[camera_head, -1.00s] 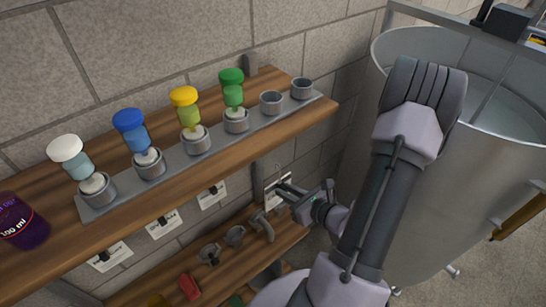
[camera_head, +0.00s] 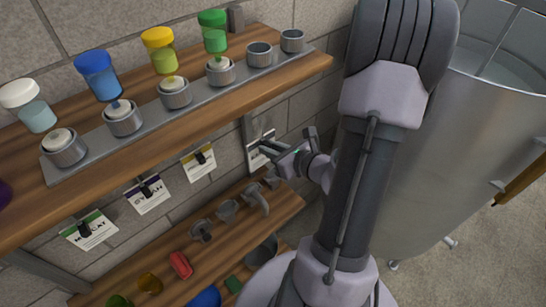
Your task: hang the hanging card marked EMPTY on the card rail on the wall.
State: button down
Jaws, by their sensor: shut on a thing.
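My gripper (camera_head: 272,151) is shut on a white card (camera_head: 262,138), seen partly behind the fingers near the wall at the right end of the upper shelf. Its lettering is too small and covered to read. The rail itself is hidden by the shelf edge. I cannot tell whether the held card touches the rail.
The upper wooden shelf (camera_head: 215,100) carries a metal strip (camera_head: 92,153) with cups and colour-capped bottles. A lower shelf (camera_head: 225,240) holds hooks, a red piece (camera_head: 181,265) and other small items. A large steel tank (camera_head: 445,170) stands close on the right.

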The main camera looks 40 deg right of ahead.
aim_at(262, 139)
jog(key=w+p, duration=0.1)
jog(key=w, duration=0.5)
jog(key=shift+r, duration=0.1)
jog(key=x, duration=0.6)
jog(key=shift+f+b, duration=0.45)
jog(key=shift+d, duration=0.1)
jog(key=c, duration=1.3)
grip_release()
jog(key=shift+o, duration=0.2)
jog(key=shift+s, duration=0.1)
